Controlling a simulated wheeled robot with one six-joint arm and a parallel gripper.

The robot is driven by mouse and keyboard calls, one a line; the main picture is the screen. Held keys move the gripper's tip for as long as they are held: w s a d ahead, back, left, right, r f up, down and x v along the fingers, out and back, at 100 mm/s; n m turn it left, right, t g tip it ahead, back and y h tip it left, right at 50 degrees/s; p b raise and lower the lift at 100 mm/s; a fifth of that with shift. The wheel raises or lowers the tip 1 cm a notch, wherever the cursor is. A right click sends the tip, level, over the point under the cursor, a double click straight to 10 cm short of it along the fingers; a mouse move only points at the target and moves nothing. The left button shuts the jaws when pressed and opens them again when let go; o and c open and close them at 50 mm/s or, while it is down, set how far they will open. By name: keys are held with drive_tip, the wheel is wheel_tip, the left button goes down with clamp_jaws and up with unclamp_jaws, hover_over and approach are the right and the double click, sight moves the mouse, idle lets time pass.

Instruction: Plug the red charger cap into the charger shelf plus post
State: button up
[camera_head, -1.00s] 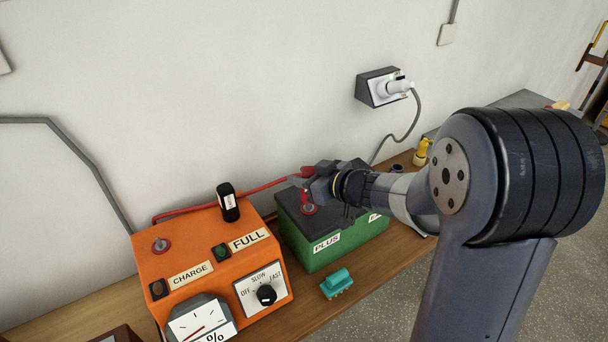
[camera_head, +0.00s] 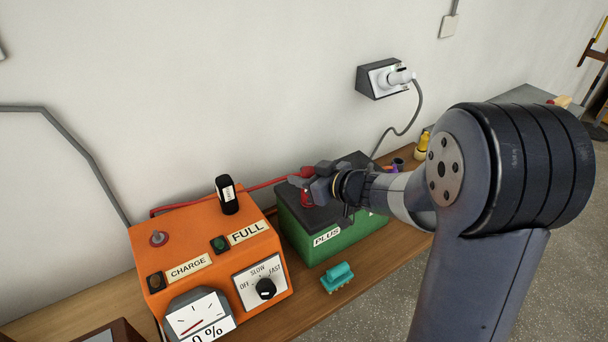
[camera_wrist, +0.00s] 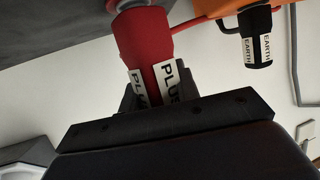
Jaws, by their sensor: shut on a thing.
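My gripper (camera_head: 318,183) is shut on the red charger cap (camera_head: 306,198), over the dark lid of the green battery (camera_head: 345,239) labelled PLUS. In the wrist view the red cap (camera_wrist: 145,38) shows its white PLUS labels between my fingers (camera_wrist: 160,97). A pale grey round part (camera_wrist: 133,5) shows at the cap's far end, at the dark lid; I cannot tell if the cap is fully seated. A red-ringed metal post (camera_head: 158,239) stands bare on the orange charger (camera_head: 210,262).
A red cable (camera_head: 245,191) runs from the cap behind the charger. The black EARTH cap (camera_head: 228,196) stands upright on the charger. A teal clip-like object (camera_head: 337,277) lies on the wooden shelf (camera_head: 385,262) in front of the battery.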

drive_tip(key=shift+f, duration=0.3)
drive_tip(key=o, duration=1.1)
drive_tip(key=v, duration=1.1)
drive_tip(key=shift+a, duration=0.1)
